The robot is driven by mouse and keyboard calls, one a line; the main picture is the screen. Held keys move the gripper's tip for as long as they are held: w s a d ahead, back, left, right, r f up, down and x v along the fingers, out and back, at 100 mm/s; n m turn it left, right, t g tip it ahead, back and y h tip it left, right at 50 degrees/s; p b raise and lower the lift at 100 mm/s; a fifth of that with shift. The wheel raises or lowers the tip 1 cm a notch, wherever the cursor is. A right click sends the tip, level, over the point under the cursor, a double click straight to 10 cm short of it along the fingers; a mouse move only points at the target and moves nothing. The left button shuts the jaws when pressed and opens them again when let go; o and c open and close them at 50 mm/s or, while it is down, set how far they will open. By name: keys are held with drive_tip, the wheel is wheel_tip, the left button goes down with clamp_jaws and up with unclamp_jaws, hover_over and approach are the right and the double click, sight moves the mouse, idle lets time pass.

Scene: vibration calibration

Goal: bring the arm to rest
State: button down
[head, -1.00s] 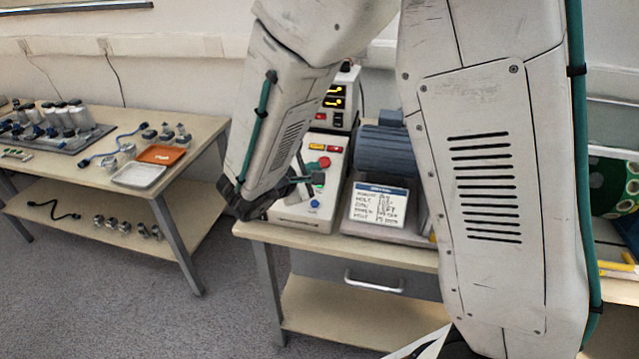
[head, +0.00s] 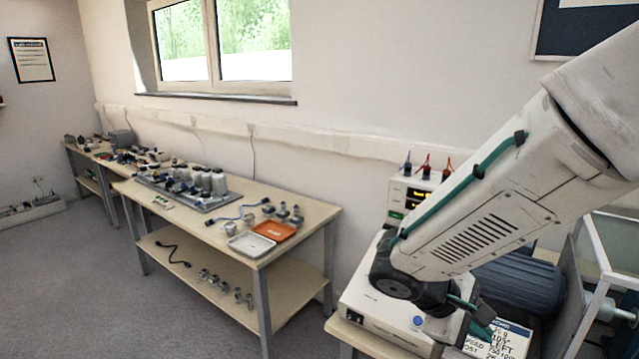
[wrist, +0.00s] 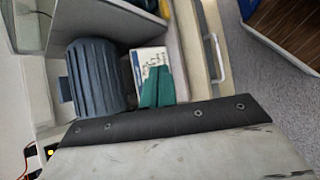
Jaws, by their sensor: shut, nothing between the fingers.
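My arm comes in from the upper right in the head view, and its pale forearm slopes down left to a dark wrist joint. My gripper (head: 484,328) shows small and partly hidden beyond the wrist, with teal fingers above the bench by the written card (head: 505,343). In the wrist view the teal fingers of my gripper (wrist: 158,76) lie close together, shut and empty, in front of the card (wrist: 148,58). I cannot tell the gap to the card. The blue ribbed motor (head: 518,287) is right of the gripper; it also shows in the wrist view (wrist: 95,75).
A control box (head: 385,312) and a lit display unit (head: 409,195) stand behind and beside the wrist. A clear-panelled guard (head: 612,255) is at the right. A long bench (head: 300,215) with trays and bottles stands left. Grey floor is free in front.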

drive_tip(key=s+r+m+t+y, duration=0.1)
drive_tip(key=s+r+m+y, duration=0.7)
drive_tip(key=s, duration=0.6)
wheel_tip(320, 180, up, 2)
drive_tip(key=shift+s+a+r+m+y, duration=0.2)
drive_tip(key=shift+s+m+y, duration=0.15)
drive_tip(key=shift+y, duration=0.35)
drive_tip(key=c, duration=2.1)
unclamp_jaws()
drive_tip(key=shift+c, duration=0.2)
